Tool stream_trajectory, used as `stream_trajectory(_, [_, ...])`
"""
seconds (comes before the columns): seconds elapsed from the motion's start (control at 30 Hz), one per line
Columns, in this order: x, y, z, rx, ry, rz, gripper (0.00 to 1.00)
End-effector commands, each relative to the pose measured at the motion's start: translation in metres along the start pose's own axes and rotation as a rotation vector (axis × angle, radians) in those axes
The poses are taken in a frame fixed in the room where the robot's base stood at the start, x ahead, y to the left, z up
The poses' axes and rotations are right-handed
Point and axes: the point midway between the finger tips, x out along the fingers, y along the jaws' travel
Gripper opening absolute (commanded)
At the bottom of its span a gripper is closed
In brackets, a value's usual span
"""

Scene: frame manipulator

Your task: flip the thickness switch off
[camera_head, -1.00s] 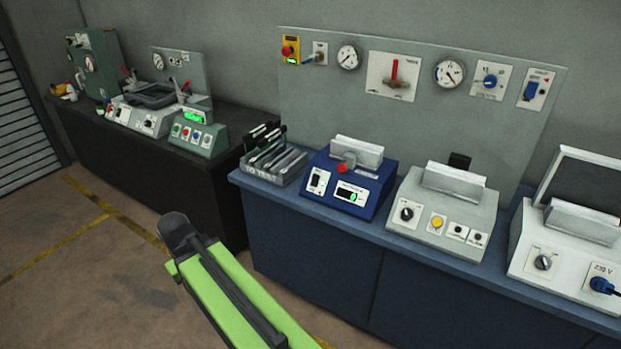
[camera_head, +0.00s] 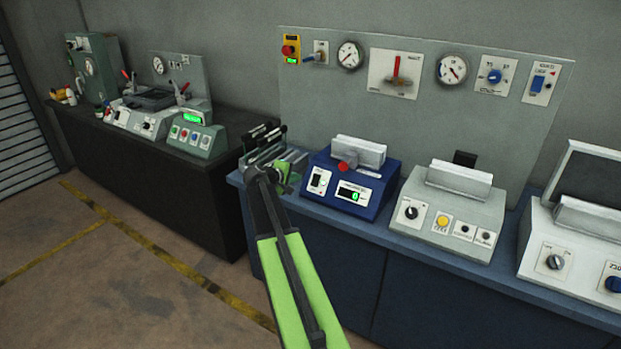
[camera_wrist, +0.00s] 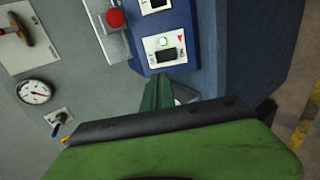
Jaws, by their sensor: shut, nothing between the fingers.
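The thickness device is a blue box (camera_head: 347,182) on the blue bench, with a red knob on top and a lit green display (camera_head: 353,194). Its black rocker switch (camera_head: 319,180) sits on a white plate at the box's left front. I cannot tell which way the rocker is tilted. My gripper (camera_head: 290,176) is shut and empty, just left of the box. In the wrist view its green fingers (camera_wrist: 160,90) point towards the switch plate; contact is not visible.
A grey rack (camera_head: 272,152) with dark-handled tools stands left of the box, partly hidden behind my arm. A grey device (camera_head: 440,205) with a yellow button stands to the right. A gauge panel (camera_head: 420,125) rises behind. The floor in front is clear.

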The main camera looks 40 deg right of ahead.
Motion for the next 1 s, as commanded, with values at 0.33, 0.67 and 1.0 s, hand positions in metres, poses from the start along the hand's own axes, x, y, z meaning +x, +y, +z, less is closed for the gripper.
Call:
stream_trajectory(0.33, [0.069, -0.005, -0.002, 0.002, -0.001, -0.001, 0.0])
stream_trajectory(0.67, [0.127, -0.004, -0.002, 0.002, 0.0, -0.001, 0.0])
stream_trajectory(1.0, [0.137, -0.001, -0.001, 0.001, 0.001, -0.001, 0.0])
